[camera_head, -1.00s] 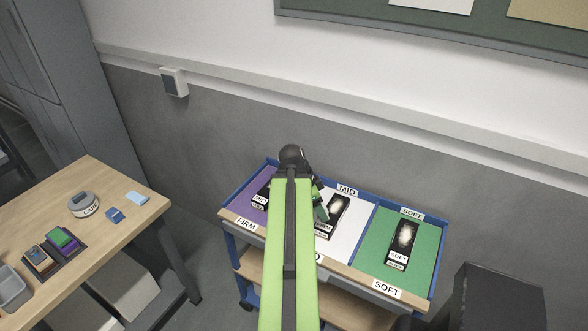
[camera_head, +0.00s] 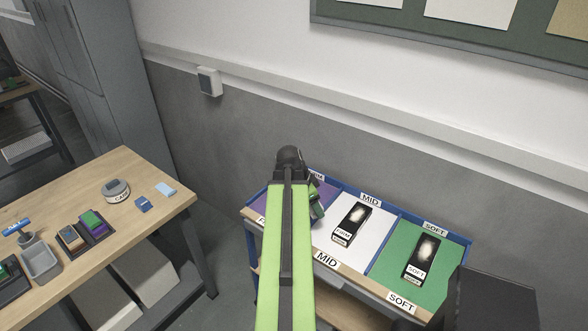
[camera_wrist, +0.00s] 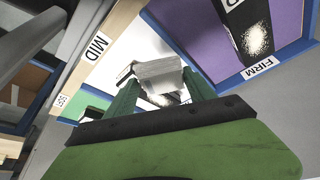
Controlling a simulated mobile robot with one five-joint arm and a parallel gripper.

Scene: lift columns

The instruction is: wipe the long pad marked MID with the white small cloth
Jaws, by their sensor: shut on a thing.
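My gripper (camera_wrist: 160,84) is shut on a white cloth (camera_wrist: 154,69), seen folded between the green fingertips in the wrist view. In the head view the gripper (camera_head: 317,203) shows beside my arm, over the border of the purple and white sections; the cloth is hidden there. A long black pad (camera_wrist: 257,38) with a whitish patch lies in the purple section signed FIRM; its tag is cut off at the wrist view's top edge, and the pad is hidden in the head view. The tag on this purple-section pad read MID earlier.
The white section (camera_head: 327,242) signed MID holds a black pad (camera_head: 353,218) tagged FIRM. The green section (camera_head: 388,265) holds a pad (camera_head: 423,255) tagged SOFT. A dark box (camera_head: 492,300) stands right of the cart. A wooden table (camera_head: 75,200) with small items stands left.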

